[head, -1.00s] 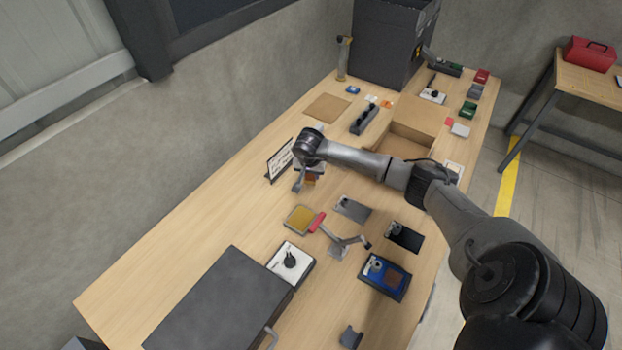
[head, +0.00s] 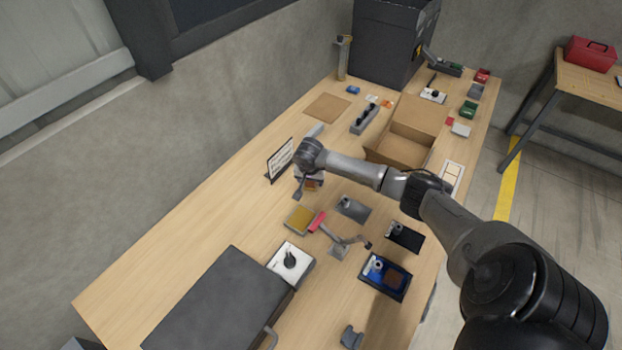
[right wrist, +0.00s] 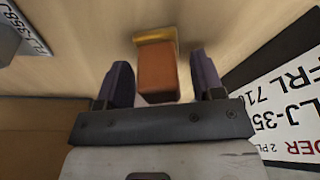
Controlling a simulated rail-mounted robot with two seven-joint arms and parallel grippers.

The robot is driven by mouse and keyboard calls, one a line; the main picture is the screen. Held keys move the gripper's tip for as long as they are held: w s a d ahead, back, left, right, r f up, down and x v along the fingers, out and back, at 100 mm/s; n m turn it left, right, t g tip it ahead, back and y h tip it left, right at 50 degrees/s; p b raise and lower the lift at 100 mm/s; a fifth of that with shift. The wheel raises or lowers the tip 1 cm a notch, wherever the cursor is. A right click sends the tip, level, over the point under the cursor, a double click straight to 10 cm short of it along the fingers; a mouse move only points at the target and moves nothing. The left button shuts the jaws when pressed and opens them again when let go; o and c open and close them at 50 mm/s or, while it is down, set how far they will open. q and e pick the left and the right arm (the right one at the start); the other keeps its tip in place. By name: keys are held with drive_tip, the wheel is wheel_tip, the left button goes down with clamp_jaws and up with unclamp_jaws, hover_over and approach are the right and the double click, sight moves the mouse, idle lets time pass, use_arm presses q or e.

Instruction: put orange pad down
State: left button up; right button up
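My right gripper (head: 300,192) hangs low over the table beside the printed sign, mostly hidden behind its own wrist in the head view. In the right wrist view its two dark fingers (right wrist: 163,80) stand apart. The orange pad (right wrist: 157,72), a brown-orange block, lies between them, with a narrow gap showing at the right finger. The pad also shows under the wrist in the head view (head: 312,184). A yellow piece (right wrist: 155,36) shows at the pad's far end. Whether the pad rests on a surface is hard to tell. My left gripper is out of view.
The printed sign (head: 280,160) stands close by on the left. An open cardboard box (head: 402,148) lies to the right.

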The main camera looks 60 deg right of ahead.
drive_tip(key=shift+r, duration=0.5)
drive_tip(key=p+v, duration=0.1)
drive_tip(key=v, duration=1)
drive_tip(key=shift+a, duration=0.15)
drive_tip(key=shift+r+p, duration=0.1)
drive_tip(key=shift+p, duration=0.2)
